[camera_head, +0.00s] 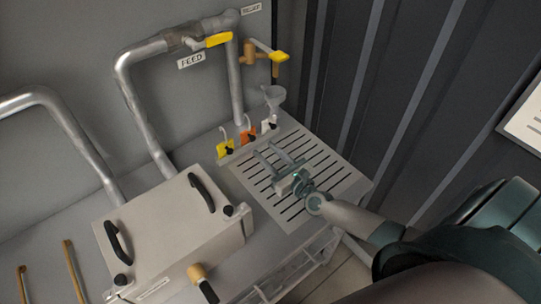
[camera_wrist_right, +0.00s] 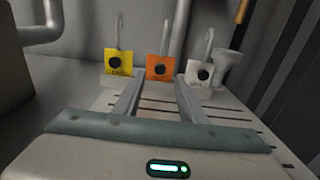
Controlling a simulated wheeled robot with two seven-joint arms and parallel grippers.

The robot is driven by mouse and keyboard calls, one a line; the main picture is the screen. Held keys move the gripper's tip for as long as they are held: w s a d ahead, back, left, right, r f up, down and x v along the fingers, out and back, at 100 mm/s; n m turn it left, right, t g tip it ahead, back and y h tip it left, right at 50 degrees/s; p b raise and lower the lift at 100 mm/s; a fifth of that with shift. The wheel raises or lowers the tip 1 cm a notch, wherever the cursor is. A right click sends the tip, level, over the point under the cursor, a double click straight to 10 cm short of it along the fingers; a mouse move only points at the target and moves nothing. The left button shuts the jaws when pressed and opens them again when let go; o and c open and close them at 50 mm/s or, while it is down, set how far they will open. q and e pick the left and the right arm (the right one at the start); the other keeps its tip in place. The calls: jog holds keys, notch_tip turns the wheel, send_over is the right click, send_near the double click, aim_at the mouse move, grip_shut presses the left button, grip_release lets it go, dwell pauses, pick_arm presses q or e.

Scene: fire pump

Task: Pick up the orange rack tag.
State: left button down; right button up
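The orange rack tag (camera_head: 247,134) hangs in the middle of a row of three tags at the back of the slotted tray. In the right wrist view the orange tag (camera_wrist_right: 159,68) has a black round knob on its face and a grey hook above it. My right gripper (camera_head: 270,151) is open and empty above the slotted tray, its two fingers pointing at the row. In the right wrist view the fingers (camera_wrist_right: 156,88) are apart, with the orange tag beyond and between them. No contact with the tag shows. My left gripper is not in view.
A yellow tag (camera_wrist_right: 118,63) stands left of the orange one and a white tag (camera_wrist_right: 199,73) right of it. A funnel (camera_head: 273,95) is behind the white tag. A grey box with black handles (camera_head: 173,232) stands left of the slotted tray (camera_head: 345,175). Pipes with yellow-handled valves (camera_head: 218,40) rise behind.

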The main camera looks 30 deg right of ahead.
aim_at(254, 139)
jog(key=w, duration=0.4)
jog(key=shift+w+a+r, duration=0.1)
jog(key=shift+w+a, duration=0.05)
jog(key=shift+a, duration=0.15)
jog(key=shift+w, duration=0.4)
jog(key=shift+w+a+b, duration=0.2)
jog(key=shift+w+b, duration=0.25)
jog(key=shift+w, duration=0.45)
jog(key=c, duration=0.9)
jog(key=shift+o, duration=0.2)
jog(key=shift+r, duration=0.1)
jog(key=shift+r+p, duration=1.9)
jog(key=shift+r, duration=0.2)
